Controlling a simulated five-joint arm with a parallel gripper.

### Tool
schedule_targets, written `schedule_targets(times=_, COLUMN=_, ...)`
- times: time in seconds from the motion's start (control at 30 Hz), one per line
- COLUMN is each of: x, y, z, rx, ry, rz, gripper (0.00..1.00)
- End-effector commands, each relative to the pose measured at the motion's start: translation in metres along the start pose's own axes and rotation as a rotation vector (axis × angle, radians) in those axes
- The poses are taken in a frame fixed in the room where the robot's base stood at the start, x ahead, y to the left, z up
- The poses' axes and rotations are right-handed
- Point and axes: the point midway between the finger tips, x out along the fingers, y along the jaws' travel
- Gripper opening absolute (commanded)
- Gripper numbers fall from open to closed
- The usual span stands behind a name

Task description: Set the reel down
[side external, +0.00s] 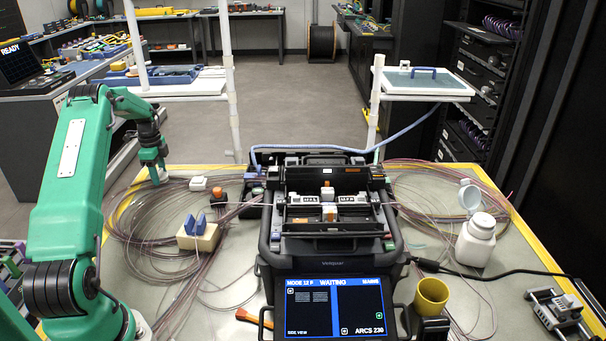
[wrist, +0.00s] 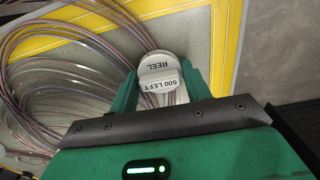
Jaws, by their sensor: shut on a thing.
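In the side external view my gripper (side external: 155,172) points down near the table's back left corner. The reel is small there and mostly hidden by the fingers. I cannot tell whether it touches the table.
Loops of fibre (side external: 145,230) lie below and beside my gripper. A small white block (side external: 197,184), a beige holder with blue pieces (side external: 198,232) and the black splicer (side external: 330,215) stand to the right. A white post (side external: 232,80) rises behind the table.

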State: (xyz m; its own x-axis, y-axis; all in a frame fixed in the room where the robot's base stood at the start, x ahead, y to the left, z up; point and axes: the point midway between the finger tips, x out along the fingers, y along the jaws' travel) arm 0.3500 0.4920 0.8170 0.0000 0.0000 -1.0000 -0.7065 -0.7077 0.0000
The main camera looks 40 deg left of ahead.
Motion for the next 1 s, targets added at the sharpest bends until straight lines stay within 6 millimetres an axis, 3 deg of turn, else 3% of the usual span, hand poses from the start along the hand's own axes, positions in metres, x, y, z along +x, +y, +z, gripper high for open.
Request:
schedule_targets(times=0.4, x=0.0035, y=0.0001, z=-0.0001, rx=0.000, ry=0.000, rz=0.000, gripper=0.25)
schedule_targets(times=0.43, x=0.0039, y=0.0001, z=-0.0001, rx=0.000, ry=0.000, rz=0.000, gripper=0.50)
schedule_targets(times=0.53, x=0.0035, y=0.0001, z=-0.0001, rx=0.000, ry=0.000, rz=0.000, gripper=0.69)
schedule_targets(times=1.0, x=-0.0022, y=-0.0003, z=0.0000, rx=0.000, ry=0.000, rz=-0.002, gripper=0.70)
